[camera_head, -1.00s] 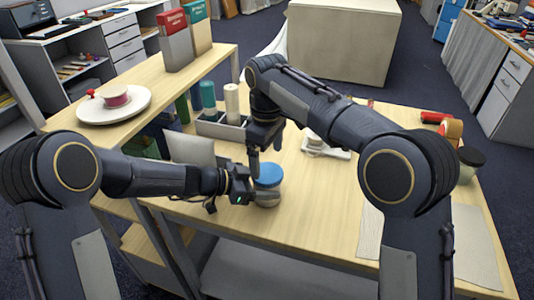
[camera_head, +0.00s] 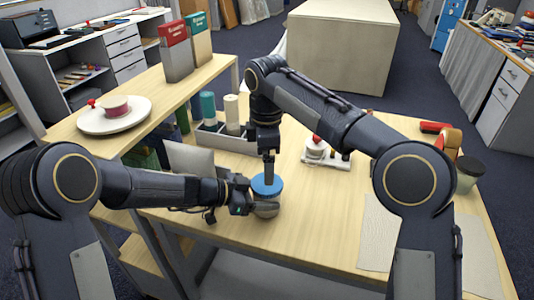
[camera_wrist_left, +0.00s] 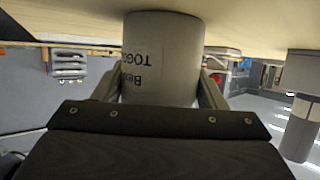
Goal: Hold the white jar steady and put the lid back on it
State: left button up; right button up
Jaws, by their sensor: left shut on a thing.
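The white jar (camera_head: 266,208) stands near the table's front edge, partly hidden by my left gripper. My left gripper (camera_head: 262,207) is shut on its side. In the left wrist view the jar (camera_wrist_left: 163,60) fills the space between the fingers, with dark lettering upside down on it. The blue lid (camera_head: 261,189) sits flat at the jar's top; whether it is fully seated I cannot tell. My right gripper (camera_head: 269,184) points straight down over the middle of the lid. Its fingers look closed together, with their tips at the lid's top face.
A grey tray with rolls (camera_head: 238,139) and a laptop-like grey panel (camera_head: 190,159) stand left of the jar. A white stand with a spool (camera_head: 336,161) is behind to the right. A dark-lidded jar (camera_head: 468,172) is far right. The tabletop right of the jar is clear.

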notch_tip(320, 180, down, 7)
jog(key=shift+r, duration=0.15)
jog(key=shift+c, duration=0.3)
jog(key=c, duration=1)
jog(key=m, duration=0.7)
jog(key=o, duration=1.1)
jog(key=shift+s, duration=0.1)
jog(key=shift+r, duration=0.15)
jog(key=shift+r, duration=2.15)
